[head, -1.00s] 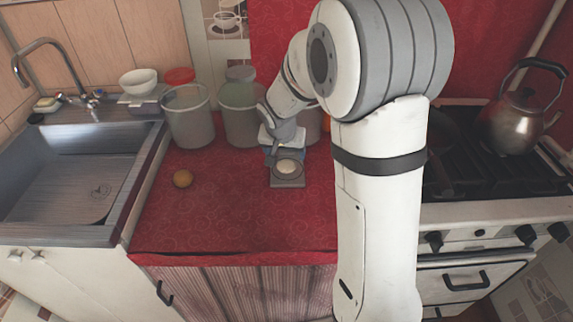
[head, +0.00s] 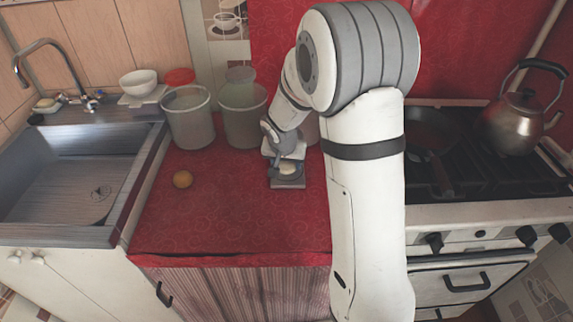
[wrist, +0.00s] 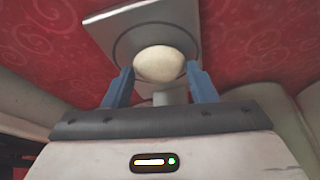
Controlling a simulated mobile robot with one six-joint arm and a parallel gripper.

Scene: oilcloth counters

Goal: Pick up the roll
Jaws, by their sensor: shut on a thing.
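The roll (wrist: 159,64) is a pale, rounded piece on the dish of a grey kitchen scale (wrist: 112,30). In the head view the roll (head: 287,170) is partly covered by my gripper (head: 286,163). In the wrist view the blue fingers of my gripper (wrist: 160,72) stand on either side of the roll, shut on it. The roll still appears at the scale's dish; I cannot tell whether it touches it. In the head view the scale (head: 288,184) sits on the red counter.
A brown round item (head: 182,179) lies on the red oilcloth counter (head: 225,215) to the left. Several grey bins, including one at the left (head: 189,125), stand behind. A sink (head: 75,175) is left; a stove with a kettle (head: 518,120) is right. The counter's front is clear.

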